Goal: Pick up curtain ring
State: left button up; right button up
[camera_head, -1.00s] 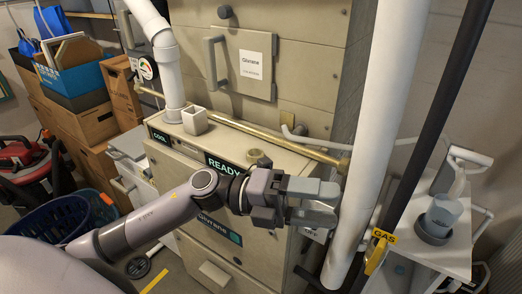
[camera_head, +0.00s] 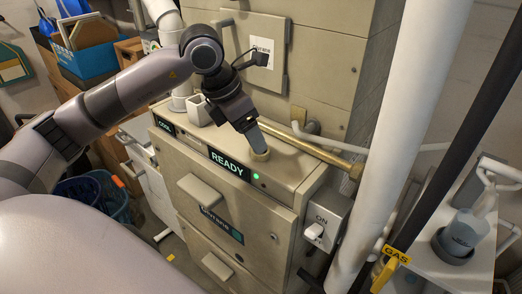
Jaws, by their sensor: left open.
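A small tan ring-like piece (camera_head: 260,156), which looks like the curtain ring, sits on the beige furnace top (camera_head: 288,165) behind the READY display. My left gripper (camera_head: 257,146) points down at it from above and behind. One grey finger shows, its tip right at the ring's upper edge. I cannot tell whether it touches the ring or reaches inside it. The other finger is hidden, and the jaws are open. My right gripper is not in view.
A brass pipe (camera_head: 325,155) runs along the furnace top just behind the ring. A white square cup (camera_head: 198,110) stands to the left. A thick white pipe (camera_head: 385,130) and a black gas pipe (camera_head: 455,140) rise at the right. A shelf with a grey dish (camera_head: 455,250) is beyond.

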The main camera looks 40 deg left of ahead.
aim_at(263, 154)
pick_arm(q)
jog(key=x, duration=0.4)
jog(key=shift+w+f+p, duration=0.15)
jog(key=shift+p, duration=0.15)
jog(key=shift+c, duration=0.3)
jog(key=c, duration=1)
